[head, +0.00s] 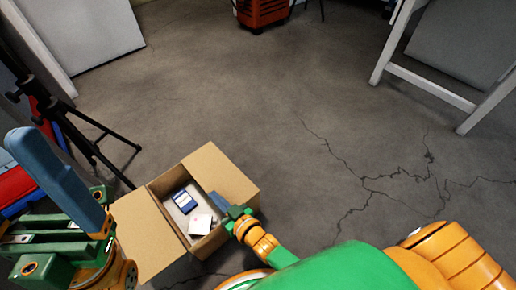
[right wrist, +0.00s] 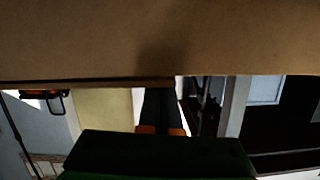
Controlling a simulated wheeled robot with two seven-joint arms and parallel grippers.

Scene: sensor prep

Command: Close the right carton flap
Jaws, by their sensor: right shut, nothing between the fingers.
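An open brown cardboard carton (head: 154,192) stands on the floor in the head view. Inside lie a blue-and-white box (head: 185,201) and a white piece (head: 201,224). My right gripper (head: 217,202) is shut and empty at the carton's right side, by the right flap's lower end; contact is unclear. In the right wrist view, brown cardboard (right wrist: 160,40) fills the top, close above the gripper (right wrist: 158,105). My left gripper (head: 30,145) is at the far left, its jaw gap unclear.
A black tripod (head: 95,150) stands left of the carton. The cracked grey floor between is clear.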

